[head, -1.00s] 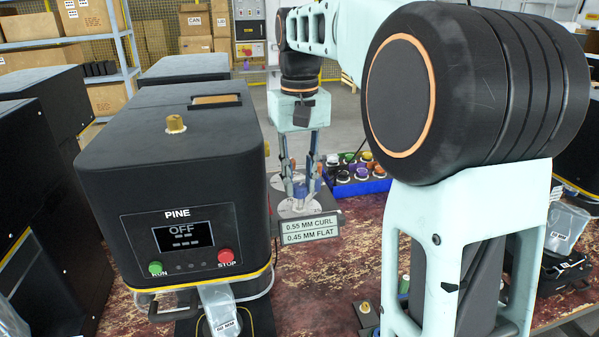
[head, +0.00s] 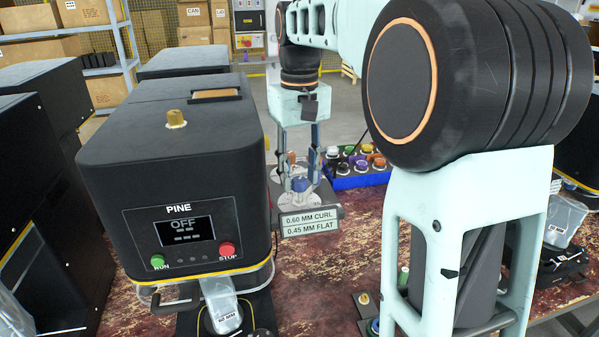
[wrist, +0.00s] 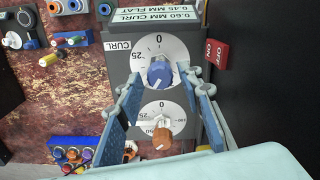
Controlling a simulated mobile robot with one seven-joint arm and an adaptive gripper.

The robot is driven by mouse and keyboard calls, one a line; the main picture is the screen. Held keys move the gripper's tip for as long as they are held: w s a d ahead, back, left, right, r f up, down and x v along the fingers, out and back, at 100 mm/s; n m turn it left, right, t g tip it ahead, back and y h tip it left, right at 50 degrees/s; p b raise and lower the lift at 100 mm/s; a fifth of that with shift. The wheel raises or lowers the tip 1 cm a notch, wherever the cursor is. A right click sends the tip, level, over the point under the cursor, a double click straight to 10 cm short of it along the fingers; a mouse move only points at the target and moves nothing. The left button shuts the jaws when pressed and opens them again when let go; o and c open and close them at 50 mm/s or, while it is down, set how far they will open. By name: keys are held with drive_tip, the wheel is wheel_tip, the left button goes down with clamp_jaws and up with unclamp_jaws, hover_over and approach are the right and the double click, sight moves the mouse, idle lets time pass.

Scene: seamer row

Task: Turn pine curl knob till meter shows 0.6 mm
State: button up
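The pine curl knob is blue (wrist: 161,73) on the upper white dial (wrist: 152,46) marked CURL in the wrist view. It also shows in the head view (head: 299,185). The meter plate (head: 309,222) reads 0.60 MM CURL and 0.45 MM FLAT. My gripper (wrist: 163,82) is open, with its blue-padded fingers apart on either side of the blue knob and a gap visible on both sides. In the head view my gripper (head: 299,172) is just above the knob. The pine machine (head: 175,165) shows OFF on its screen.
A brown knob (wrist: 162,140) on a second dial sits near the blue one. A red OFF/ON switch (wrist: 216,54) is beside the dials. A blue crate of coloured knobs (head: 362,180) stands behind right. Red worn tabletop (head: 335,265) is free in front.

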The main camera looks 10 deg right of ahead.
sight(299, 179)
drive_tip(key=shift+r, duration=0.1)
wheel_tip(299, 179, up, 12)
drive_tip(key=shift+f, duration=0.1)
idle(0.7)
